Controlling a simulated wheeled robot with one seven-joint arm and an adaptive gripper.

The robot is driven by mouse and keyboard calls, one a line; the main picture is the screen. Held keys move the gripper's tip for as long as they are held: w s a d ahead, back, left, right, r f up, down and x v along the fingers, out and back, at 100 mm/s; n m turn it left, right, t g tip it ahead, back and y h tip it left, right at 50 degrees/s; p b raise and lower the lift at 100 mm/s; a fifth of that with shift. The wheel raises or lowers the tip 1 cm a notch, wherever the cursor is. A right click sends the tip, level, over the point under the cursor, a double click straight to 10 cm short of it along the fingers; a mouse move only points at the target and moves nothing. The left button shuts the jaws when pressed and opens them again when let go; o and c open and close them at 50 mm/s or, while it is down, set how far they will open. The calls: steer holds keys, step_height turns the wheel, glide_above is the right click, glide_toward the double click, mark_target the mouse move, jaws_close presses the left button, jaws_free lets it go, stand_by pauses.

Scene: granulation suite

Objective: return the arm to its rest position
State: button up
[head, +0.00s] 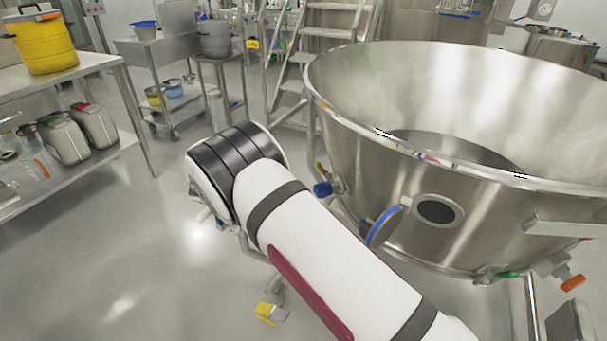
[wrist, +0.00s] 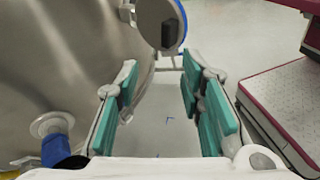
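My gripper (wrist: 165,110) shows in the wrist view with its two teal-padded fingers spread apart. Nothing is between the fingers; grey floor shows through the gap. The steel wall of a large round vessel (wrist: 60,70) is close on the left of the fingers. In the head view my white arm reaches from the lower right toward the middle, and the gripper itself is hidden there.
The large steel vessel (head: 360,140) fills the right of the head view, with a blue-rimmed round fitting (head: 386,226) sticking out near my arm. A steel shelf table (head: 95,62) with a yellow container (head: 44,45) stands left. Open floor (head: 110,250) lies left of my arm.

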steer(key=s+d+r+m+g+y, duration=0.1)
steer(key=s+d+r+m+y, duration=0.2)
steer(key=s+d+r+y, duration=0.45)
steer(key=s+d+r+m+y, duration=0.2)
steer(key=s+d+r+m, duration=0.2)
steer(key=d+r, duration=0.6)
steer(key=s+r+m+t+y, duration=0.1)
steer(key=s+m+t+y, duration=0.45)
steer(key=s, duration=1.75)
step_height(320, 180, up, 19)
steer(key=t+p, duration=0.2)
steer(key=p, duration=1.5)
steer(key=shift+d+f+t+y, duration=0.2)
steer(key=shift+d+t+y, duration=0.1)
steer(key=shift+t+y, duration=0.1)
steer(key=shift+w+m, duration=0.2)
steer(key=shift+m, duration=0.05)
